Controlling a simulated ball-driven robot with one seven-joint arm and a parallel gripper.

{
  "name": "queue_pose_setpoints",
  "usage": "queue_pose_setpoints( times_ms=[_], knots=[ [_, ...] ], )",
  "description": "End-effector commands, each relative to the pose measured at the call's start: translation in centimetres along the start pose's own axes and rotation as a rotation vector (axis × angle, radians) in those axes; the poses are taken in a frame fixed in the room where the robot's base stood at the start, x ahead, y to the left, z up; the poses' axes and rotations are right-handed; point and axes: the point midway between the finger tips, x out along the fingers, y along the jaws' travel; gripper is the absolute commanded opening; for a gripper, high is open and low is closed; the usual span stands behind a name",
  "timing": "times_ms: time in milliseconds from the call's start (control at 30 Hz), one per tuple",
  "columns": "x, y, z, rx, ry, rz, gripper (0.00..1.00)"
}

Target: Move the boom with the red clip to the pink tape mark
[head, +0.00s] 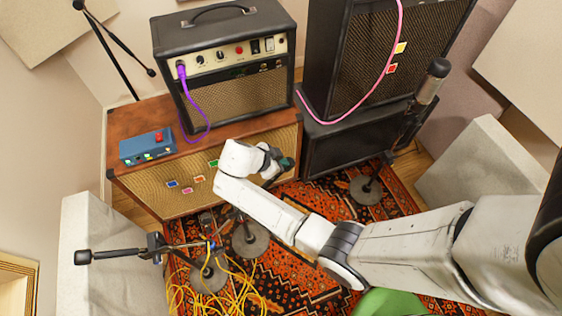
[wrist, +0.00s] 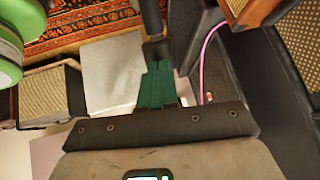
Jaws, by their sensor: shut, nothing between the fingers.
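My gripper (head: 287,163) is in front of the tan-grilled cabinet's right edge, its dark green fingers shut and empty. In the wrist view the fingers (wrist: 157,85) are together, with a dark upright pole (wrist: 152,20) just beyond their tips. A pink tape mark (head: 187,190) is on the cabinet's grille, left of my gripper, among other coloured marks. A boom (head: 120,253) with a black microphone reaches left from stands in front of the cabinet. Other boom stands show at upper left and right. I cannot make out a red clip on any boom.
Yellow cables (head: 215,290) tangle around the stand bases on the patterned rug. A microphone stand (head: 368,188) stands by the black cabinet at right. A blue pedal (head: 147,147) and an amp (head: 225,65) sit on the wooden top. Grey panels (head: 485,170) flank the area.

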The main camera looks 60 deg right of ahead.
Motion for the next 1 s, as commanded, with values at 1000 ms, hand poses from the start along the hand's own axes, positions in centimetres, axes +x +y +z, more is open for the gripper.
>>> queue_pose_setpoints(
  times_ms=[1000],
  knots=[
    [8.6,1.6,-2.2,0.027,-0.137,0.000,0.00]
  ],
)
